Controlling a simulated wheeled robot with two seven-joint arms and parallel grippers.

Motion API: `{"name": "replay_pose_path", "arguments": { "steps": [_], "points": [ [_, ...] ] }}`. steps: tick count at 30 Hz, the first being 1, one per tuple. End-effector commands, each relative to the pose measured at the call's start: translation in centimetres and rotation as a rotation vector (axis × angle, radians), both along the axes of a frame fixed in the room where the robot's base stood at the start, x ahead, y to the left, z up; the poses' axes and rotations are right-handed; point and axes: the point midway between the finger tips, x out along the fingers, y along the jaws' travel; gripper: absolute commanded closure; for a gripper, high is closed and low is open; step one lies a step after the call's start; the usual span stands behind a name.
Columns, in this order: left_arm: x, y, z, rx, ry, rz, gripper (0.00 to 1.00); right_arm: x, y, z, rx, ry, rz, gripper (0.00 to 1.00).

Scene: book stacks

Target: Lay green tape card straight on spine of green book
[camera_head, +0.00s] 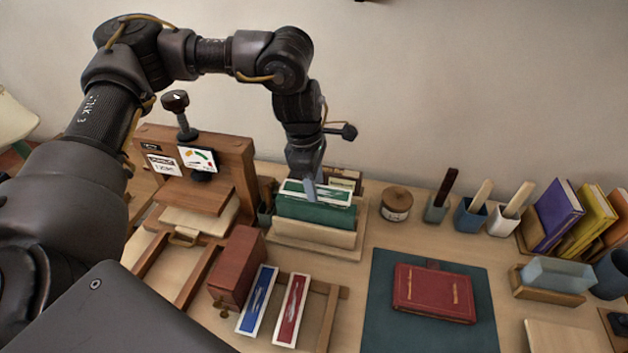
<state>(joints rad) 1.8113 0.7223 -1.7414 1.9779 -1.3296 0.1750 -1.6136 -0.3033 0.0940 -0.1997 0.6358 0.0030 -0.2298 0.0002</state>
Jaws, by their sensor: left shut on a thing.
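The green book (316,215) stands spine up in a pale wooden holder (312,240) at the middle of the bench. The green tape card (330,196), white-edged with a pale drawing, lies along the top of the book. My left gripper (310,190) comes down from above and is shut on the card near its left half. The fingers hide part of the card, and I cannot tell whether it rests fully on the spine. My right gripper is not in view.
A blue card (258,300) and a red card (291,310) lie in front of the holder, beside a reddish wooden block (237,267). A red book (434,292) lies on a dark green mat (385,325). A wooden press (235,160) stands left; a round tin (397,205) stands right.

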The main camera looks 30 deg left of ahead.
Motion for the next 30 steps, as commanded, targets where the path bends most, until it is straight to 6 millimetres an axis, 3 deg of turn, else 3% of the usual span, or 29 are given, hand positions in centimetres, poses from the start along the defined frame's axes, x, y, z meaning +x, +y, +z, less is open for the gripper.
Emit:
{"name": "replay_pose_path", "arguments": {
  "steps": [30],
  "points": [
    [0.01,0.01,-1.06,0.0,0.0,0.0,0.81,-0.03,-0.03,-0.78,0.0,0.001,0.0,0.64]
  ]
}}
